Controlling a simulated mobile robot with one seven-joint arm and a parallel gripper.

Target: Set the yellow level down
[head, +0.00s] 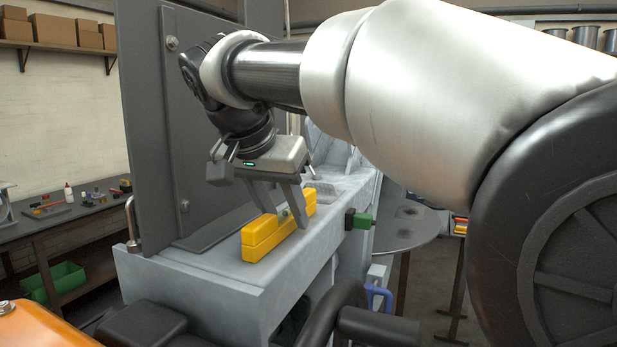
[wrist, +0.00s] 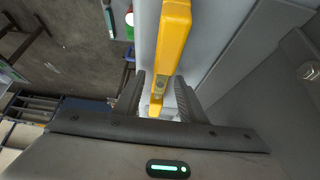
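The yellow level (head: 264,236) lies lengthwise on the grey ledge (head: 205,272) and looks to rest on it. Its vial shows at the middle. My gripper (head: 288,220) is over its middle, pointing down, with one finger on each side. In the wrist view the level (wrist: 174,38) runs up from between the fingertips of my gripper (wrist: 161,82). Narrow gaps show beside the level there, so the fingers look open around it. The level's far half is partly hidden behind a finger in the head view.
A tall dark panel (head: 150,120) stands along the ledge's left side. A green and black part (head: 360,219) sticks out at the ledge's right. A round grey table (head: 410,235) is beyond it. A workbench (head: 60,215) with small items is at the left.

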